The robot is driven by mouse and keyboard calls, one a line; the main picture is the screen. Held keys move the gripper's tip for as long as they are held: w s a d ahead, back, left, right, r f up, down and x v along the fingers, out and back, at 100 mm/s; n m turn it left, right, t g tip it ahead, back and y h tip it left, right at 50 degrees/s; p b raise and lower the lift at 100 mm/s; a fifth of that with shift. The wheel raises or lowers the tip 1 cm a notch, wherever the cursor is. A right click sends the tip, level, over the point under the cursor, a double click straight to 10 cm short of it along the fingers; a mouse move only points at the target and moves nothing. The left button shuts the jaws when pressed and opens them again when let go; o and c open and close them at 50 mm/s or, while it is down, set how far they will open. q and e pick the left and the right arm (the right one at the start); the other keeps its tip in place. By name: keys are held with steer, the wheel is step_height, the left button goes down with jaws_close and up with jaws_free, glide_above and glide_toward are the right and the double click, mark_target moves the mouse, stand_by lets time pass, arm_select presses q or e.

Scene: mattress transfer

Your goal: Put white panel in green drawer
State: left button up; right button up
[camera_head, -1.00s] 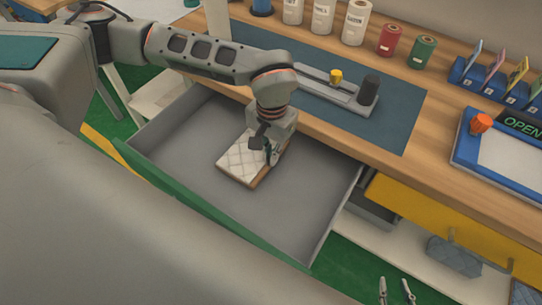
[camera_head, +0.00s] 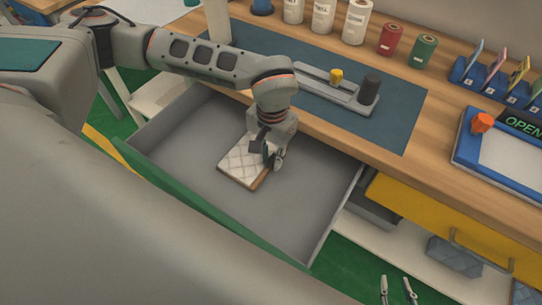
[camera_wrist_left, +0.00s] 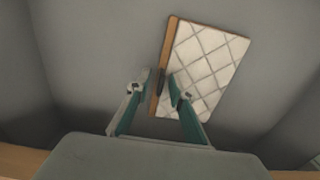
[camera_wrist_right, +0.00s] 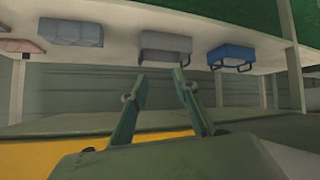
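The white panel (camera_head: 241,161) has a quilted diamond pattern and a wooden edge. It lies inside the open drawer (camera_head: 194,137), which has a grey interior and a green front (camera_head: 205,209). My left gripper (camera_head: 267,155) is over the panel's right part and hides some of it. In the left wrist view, the open fingers (camera_wrist_left: 160,82) stand on either side of the wooden edge, with gaps, and the panel (camera_wrist_left: 205,65) extends up and right. My right gripper (camera_head: 396,290) is open and empty in front of the workbench; its fingers (camera_wrist_right: 160,82) are apart in the right wrist view.
The wooden workbench (camera_head: 436,166) holds a blue mat (camera_head: 405,115), bottles, spools and a blue tray (camera_head: 466,150). A yellow drawer (camera_head: 430,215) is right of the green one. A shelf below carries grey quilted (camera_head: 452,257) and blue (camera_wrist_right: 231,54) items. Free floor is around the drawer.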

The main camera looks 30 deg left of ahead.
arm_select(q)
step_height(320, 180, up, 12)
steer(key=p, duration=0.1)
steer(key=shift+p, duration=0.3)
steer(key=shift+d+r, duration=0.1)
stand_by(0.4)
